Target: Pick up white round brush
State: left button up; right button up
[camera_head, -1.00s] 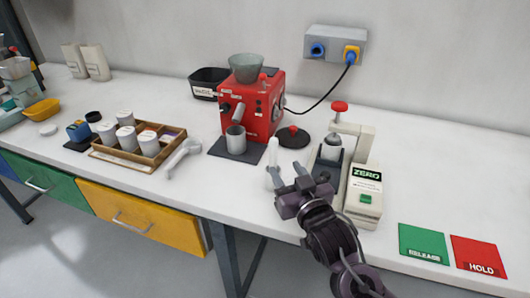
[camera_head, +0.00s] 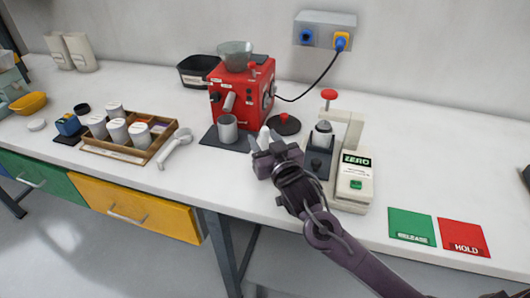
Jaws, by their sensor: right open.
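The white round brush (camera_head: 264,137) stands on the table, right of the red grinder and left of the black and cream press. Only its pale upper part shows; my right gripper hides the lower part. My right gripper (camera_head: 264,142) is open, its fingertips pointing away from me at the brush. The fingertips appear on either side of the brush, but I cannot tell whether they touch it. My left gripper is not in view.
The red grinder (camera_head: 243,98) with a metal cup (camera_head: 228,128) stands behind left. The press with the ZERO box (camera_head: 354,180) is close on the right. A white-handled tool (camera_head: 173,149) and a wooden tray (camera_head: 152,152) lie left. Green (camera_head: 411,226) and red (camera_head: 463,238) pads lie right.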

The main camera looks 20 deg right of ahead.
grip_shut()
jog(key=shift+r, duration=0.1)
